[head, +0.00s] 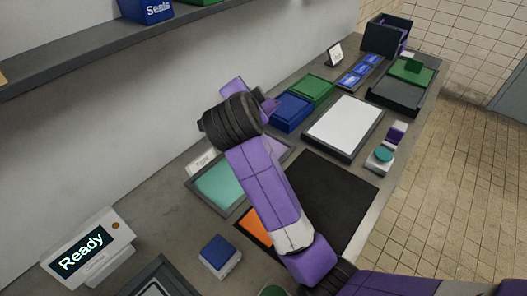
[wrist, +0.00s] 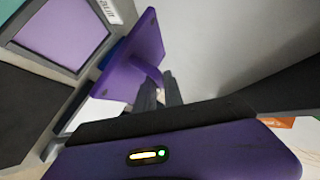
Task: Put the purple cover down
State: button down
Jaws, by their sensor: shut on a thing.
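The purple cover (wrist: 128,72) is a flat plate with a stubby handle, seen tilted in the wrist view. My gripper (wrist: 161,94) is shut on that handle, with the dark fingers on either side of it. The plate is up in the air, beside the tray with the lilac panel (wrist: 72,32) in that view. In the head view my wrist hangs over the back of the bench near a blue box (head: 291,112). There my arm hides most of the gripper and the cover, and I cannot tell their exact height.
A tray with a teal panel (head: 219,187) lies under my arm. A black mat (head: 325,195) has bare room. A white-topped tray (head: 345,127), a green box (head: 312,90) and a teal button box (head: 381,158) stand nearby. A "Ready" display (head: 85,248) stands front left.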

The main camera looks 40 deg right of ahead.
jog(key=shift+d+r+m+g+h, duration=0.4)
jog(key=shift+d+r+m, duration=0.2)
jog(key=shift+d+r, duration=0.45)
jog(key=shift+d+f, duration=0.2)
jog(key=shift+f, duration=0.1)
notch_tip(320, 180, down, 19)
jog(key=shift+f+p, duration=0.15)
jog(key=shift+p, duration=1)
jog(key=shift+f, duration=0.15)
jog(key=c, duration=1.5)
grip_release()
jog(key=shift+s, duration=0.1)
jog(key=shift+o, duration=0.2)
jog(key=shift+a+r, duration=0.1)
jog(key=shift+r, duration=0.1)
jog(key=b+v, duration=0.2)
jog(key=v, duration=1)
